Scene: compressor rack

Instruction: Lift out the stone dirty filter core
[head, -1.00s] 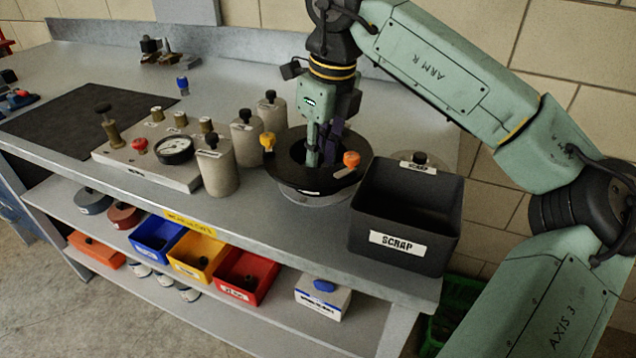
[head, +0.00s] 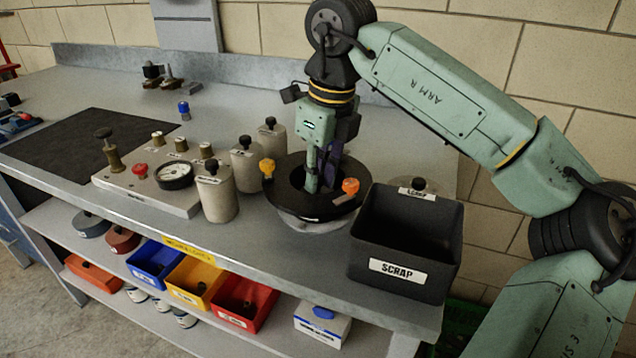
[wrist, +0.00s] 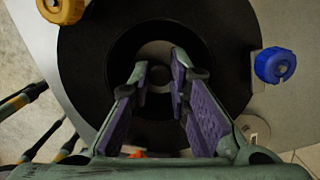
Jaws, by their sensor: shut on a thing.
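A round housing with a wide black rim (head: 283,184) stands on the bench, and my gripper (head: 318,186) reaches down into its opening. In the wrist view, the pale round top of the filter core (wrist: 156,50) shows deep inside the dark opening. My gripper (wrist: 160,78) is shut on the dark knob at the core's middle, which the fingers partly hide. The core's body is hidden inside the housing, so I cannot tell whether it is raised. Clamp knobs on the rim are yellow (head: 267,167) and orange (head: 350,186); a blue one (wrist: 274,65) shows in the wrist view.
A black SCRAP bin (head: 398,269) stands close to the right of the housing. Several pale stone cylinders (head: 217,198) with dark knobs stand to its left. A gauge plate (head: 147,185) and a dark mat (head: 70,140) lie further left. Coloured bins (head: 243,302) are on the shelf below.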

